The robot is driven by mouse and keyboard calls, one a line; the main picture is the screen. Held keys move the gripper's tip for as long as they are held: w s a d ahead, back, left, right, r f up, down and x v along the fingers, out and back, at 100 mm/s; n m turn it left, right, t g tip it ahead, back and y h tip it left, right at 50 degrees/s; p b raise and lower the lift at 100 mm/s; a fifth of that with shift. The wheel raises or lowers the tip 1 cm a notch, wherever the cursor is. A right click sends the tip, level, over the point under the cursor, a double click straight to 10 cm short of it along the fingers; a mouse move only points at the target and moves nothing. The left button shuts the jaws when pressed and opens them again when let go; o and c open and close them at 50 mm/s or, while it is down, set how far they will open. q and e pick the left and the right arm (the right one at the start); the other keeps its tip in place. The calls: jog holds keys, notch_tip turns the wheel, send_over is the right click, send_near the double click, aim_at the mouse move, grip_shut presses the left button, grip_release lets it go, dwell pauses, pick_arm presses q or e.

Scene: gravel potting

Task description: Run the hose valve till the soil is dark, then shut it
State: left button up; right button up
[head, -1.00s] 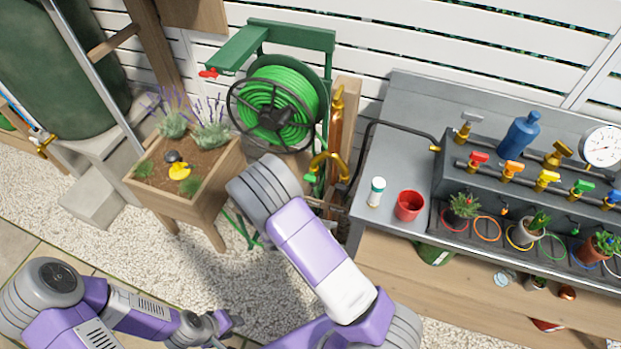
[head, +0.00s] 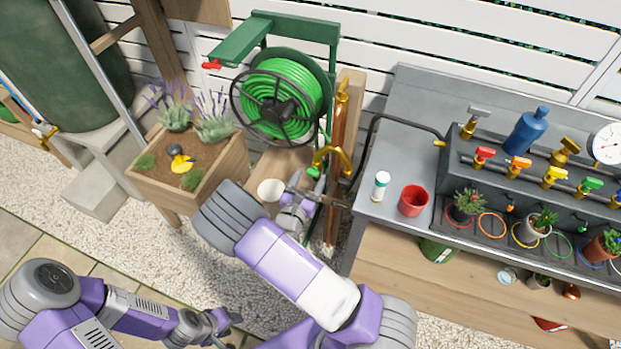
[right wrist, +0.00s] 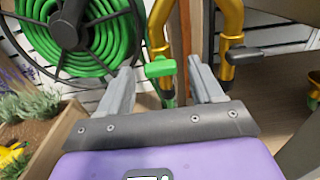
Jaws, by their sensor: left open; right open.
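A green hose (head: 275,95) is coiled on a reel by the fence. Right of it, a brass tap (head: 335,158) has a green lever, which shows in the right wrist view (right wrist: 160,68) between and beyond my fingertips. My right gripper (right wrist: 160,78) is open around empty space near that lever; I cannot tell if they touch. In the head view it is partly hidden by my arm. A red-handled valve (head: 211,65) sits at the reel's upper left. The wooden planter (head: 190,195) holds medium-brown soil (head: 203,153). My left gripper (head: 222,325) is open, low and away from everything.
Lavender and a yellow duck (head: 181,164) are in the planter. A white pot (head: 271,190) stands below the reel. A grey bench (head: 380,160) on the right carries a red cup (head: 413,200), a white bottle (head: 380,186) and several coloured valves.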

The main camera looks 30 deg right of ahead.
jog(key=shift+w+d, duration=0.4)
jog(key=shift+d, duration=0.1)
